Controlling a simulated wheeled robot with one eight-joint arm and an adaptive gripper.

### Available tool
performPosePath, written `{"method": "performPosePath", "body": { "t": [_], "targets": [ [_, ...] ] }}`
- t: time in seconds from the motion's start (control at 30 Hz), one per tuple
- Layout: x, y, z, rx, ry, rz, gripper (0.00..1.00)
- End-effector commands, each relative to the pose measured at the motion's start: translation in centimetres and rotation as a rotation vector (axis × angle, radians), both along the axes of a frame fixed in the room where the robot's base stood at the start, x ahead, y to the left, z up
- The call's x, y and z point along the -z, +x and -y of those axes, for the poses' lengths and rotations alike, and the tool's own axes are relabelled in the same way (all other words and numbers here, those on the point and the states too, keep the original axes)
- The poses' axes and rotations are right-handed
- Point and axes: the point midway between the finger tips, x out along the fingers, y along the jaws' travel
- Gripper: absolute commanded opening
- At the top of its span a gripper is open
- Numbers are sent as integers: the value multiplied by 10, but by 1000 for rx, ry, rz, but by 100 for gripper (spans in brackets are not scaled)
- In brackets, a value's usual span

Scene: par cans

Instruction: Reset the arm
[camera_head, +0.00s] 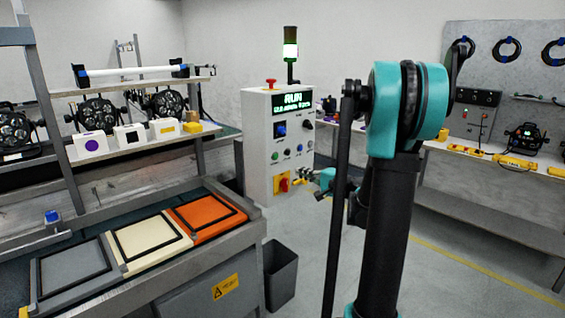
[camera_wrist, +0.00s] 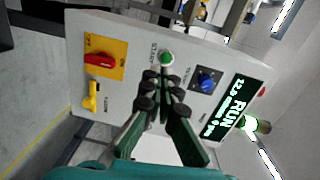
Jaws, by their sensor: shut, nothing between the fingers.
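My arm (camera_head: 380,200), teal and black, rises in front of the head camera, and its far end reaches toward a control box. My gripper (camera_head: 322,179) is small in the head view, beside the lower right of the box front. In the wrist view my gripper (camera_wrist: 160,80) has its fingers together and holds nothing, with the panel behind the tips. The white control box (camera_head: 262,160) has a lit green display (camera_head: 293,102) reading RUN. It also shows in the wrist view (camera_wrist: 135,50), turned on its side, with a red-on-yellow switch (camera_wrist: 100,60), a green button (camera_wrist: 167,58) and a blue knob (camera_wrist: 206,79).
A bench at left bears grey (camera_head: 72,272), cream (camera_head: 150,240) and orange (camera_head: 206,215) pads. A shelf behind holds several par cans (camera_head: 97,113). A black bin (camera_head: 280,275) stands below the box. A side bench (camera_head: 500,170) stands at right. The floor between is clear.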

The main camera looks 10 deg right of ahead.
Motion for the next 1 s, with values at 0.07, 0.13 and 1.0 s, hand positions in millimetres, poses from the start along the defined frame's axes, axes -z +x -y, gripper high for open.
{"method": "performPosePath", "body": {
  "t": [0.07, 0.13, 1.0],
  "targets": [
    [14, -23, -24, -43, -97, -36, 0],
    [32, -48, -44, -88, -215, -77, 0],
    [199, -324, 0, -425, -1443, -418, 0]
  ]
}}
